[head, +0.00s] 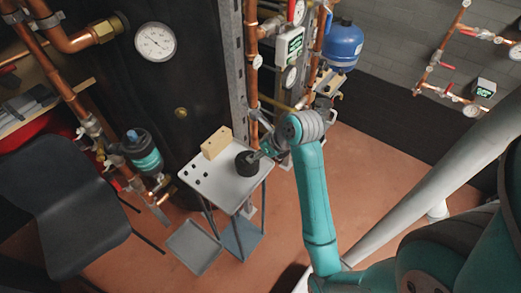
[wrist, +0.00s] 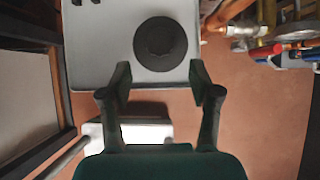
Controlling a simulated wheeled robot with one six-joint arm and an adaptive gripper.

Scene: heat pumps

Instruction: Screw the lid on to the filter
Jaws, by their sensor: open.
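The lid, a round black piece (head: 246,164), lies on the top of a small grey table. In the wrist view the lid (wrist: 160,42) is just ahead of my fingertips, roughly centred between their lines. My gripper (wrist: 160,75) is open and empty, its two dark fingers apart near the table's edge. In the head view my gripper (head: 267,153) is at the right side of the lid; whether they touch cannot be told. The filter (head: 146,157), with a teal body and a dark upper part, hangs on copper pipework at the left, apart from my gripper.
A tan block (head: 216,142) stands on the grey table (head: 222,186) behind the lid, near several dark holes. A dark chair (head: 65,205) is at the left below the filter. Copper pipes and a blue tank (head: 342,43) stand behind my arm.

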